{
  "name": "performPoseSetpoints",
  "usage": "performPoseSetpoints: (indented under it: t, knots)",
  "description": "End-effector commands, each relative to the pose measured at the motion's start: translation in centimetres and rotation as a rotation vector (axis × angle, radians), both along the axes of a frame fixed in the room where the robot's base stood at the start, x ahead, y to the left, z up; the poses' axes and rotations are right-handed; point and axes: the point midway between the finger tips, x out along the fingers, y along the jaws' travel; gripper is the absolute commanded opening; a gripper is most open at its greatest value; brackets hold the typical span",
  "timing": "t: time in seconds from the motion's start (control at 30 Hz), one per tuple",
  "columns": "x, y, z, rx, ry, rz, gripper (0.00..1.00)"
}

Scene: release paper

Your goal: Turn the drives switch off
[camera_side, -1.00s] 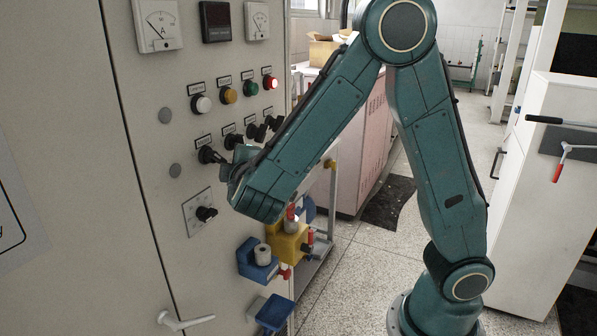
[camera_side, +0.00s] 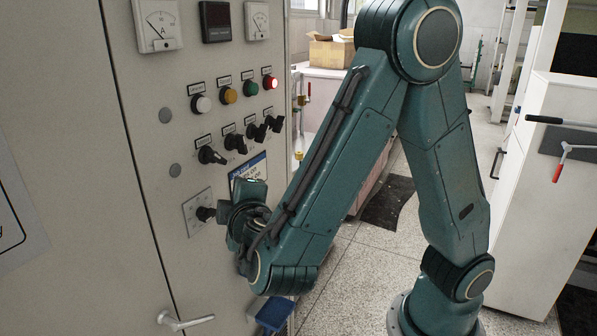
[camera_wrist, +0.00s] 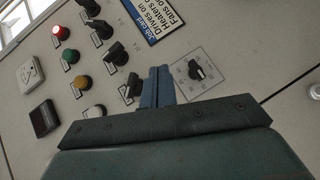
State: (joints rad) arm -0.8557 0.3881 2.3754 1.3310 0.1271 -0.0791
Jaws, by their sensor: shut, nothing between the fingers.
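A row of black rotary switches is on the grey cabinet front: first (camera_side: 210,155), second (camera_side: 235,143), third (camera_side: 256,132) and fourth (camera_side: 274,123). Their labels are too small to read, so I cannot tell which is the drives switch. In the wrist view the nearest switch (camera_wrist: 132,88) is just left of my gripper (camera_wrist: 158,70). My gripper's blue fingers are shut together and empty, pointing at the panel between that switch and a scaled dial knob (camera_wrist: 196,70). In the side view my wrist hides the fingertips, and I cannot tell whether they touch anything.
White (camera_side: 201,104), yellow (camera_side: 229,96), green (camera_side: 251,88) and lit red (camera_side: 270,83) round fittings sit above the switches. Meters are higher up. A door handle (camera_side: 185,321) and blue bracket (camera_side: 274,314) are low down.

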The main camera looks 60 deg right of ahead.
Motion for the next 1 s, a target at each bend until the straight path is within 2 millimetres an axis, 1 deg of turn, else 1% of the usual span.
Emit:
performPoseSetpoints:
  t: [0.1,0.3,0.33,0.4,0.5,0.57,0.77,1.0]
  knots:
    - [-0.5,0.5,-0.1,-0.001,0.000,0.001,0.00]
    - [-0.7,0.7,-0.1,0.000,0.000,0.000,0.00]
    - [-0.8,0.7,-0.1,0.000,0.000,0.000,0.02]
    - [-0.7,0.7,-0.2,0.001,0.000,-0.001,0.16]
    - [-0.7,0.4,-0.2,0.010,0.006,-0.006,0.33]
    - [-0.6,0.0,-0.4,0.022,0.015,-0.011,0.33]
    - [-0.3,-2.4,-1.3,0.115,0.064,-0.044,0.33]
    - [-0.3,-6.1,-2.6,0.307,0.131,-0.083,0.33]
